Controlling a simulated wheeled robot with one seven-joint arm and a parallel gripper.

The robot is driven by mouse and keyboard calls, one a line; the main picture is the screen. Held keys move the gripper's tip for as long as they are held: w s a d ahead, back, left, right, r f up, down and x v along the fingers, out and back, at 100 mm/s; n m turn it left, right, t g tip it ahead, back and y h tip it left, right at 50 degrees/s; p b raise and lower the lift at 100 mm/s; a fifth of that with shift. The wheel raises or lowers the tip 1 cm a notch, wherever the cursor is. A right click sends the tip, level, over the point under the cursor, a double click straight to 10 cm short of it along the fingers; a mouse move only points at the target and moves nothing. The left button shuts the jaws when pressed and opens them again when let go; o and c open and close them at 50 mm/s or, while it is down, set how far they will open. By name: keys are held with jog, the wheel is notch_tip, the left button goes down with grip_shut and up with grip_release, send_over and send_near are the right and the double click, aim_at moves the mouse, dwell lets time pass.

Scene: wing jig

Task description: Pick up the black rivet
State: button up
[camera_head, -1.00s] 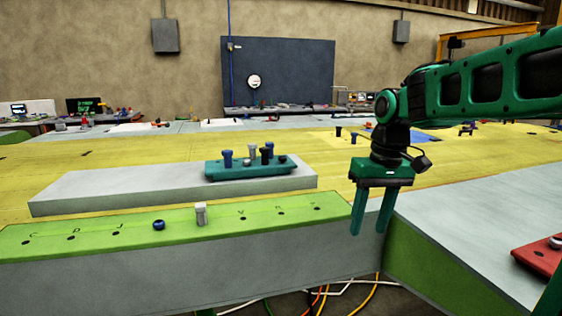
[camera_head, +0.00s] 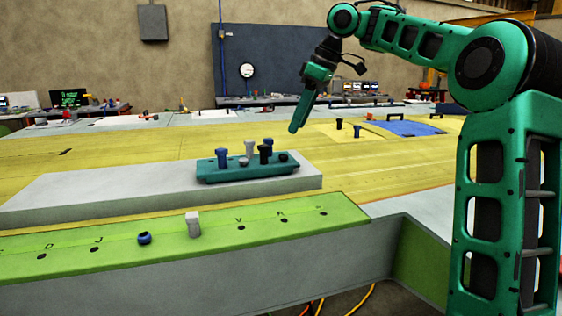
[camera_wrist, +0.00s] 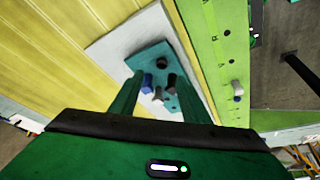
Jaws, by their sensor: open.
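A black rivet (camera_head: 265,155) stands upright in the teal block (camera_head: 225,176), beside blue and grey rivets. Another black rivet (camera_head: 339,125) stands farther back on the yellow surface. My gripper (camera_head: 294,129) is above and behind the teal block in the head view, tilted, with nothing seen between its fingers. In the wrist view the fingers (camera_wrist: 157,80) are spread, and the teal block (camera_wrist: 147,57) with its rivets lies below and beyond them. Several tops there look dark, and I cannot tell for sure which one is the black rivet.
The teal block rests on a grey slab (camera_head: 100,195). A green strip (camera_head: 300,217) in front has lettered holes, a grey peg (camera_head: 193,224) and a blue rivet (camera_head: 144,238). A blue mat (camera_head: 405,129) lies at the back right. The space above the block is clear.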

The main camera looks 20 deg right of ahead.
aim_at(283, 154)
jog(key=shift+x, duration=2.15)
jog(key=shift+a+x, duration=0.25)
jog(key=shift+x, duration=1.65)
jog(key=shift+w+a+f, duration=0.1)
jog(key=shift+a+f, duration=0.05)
jog(key=shift+f, duration=0.45)
grip_shut()
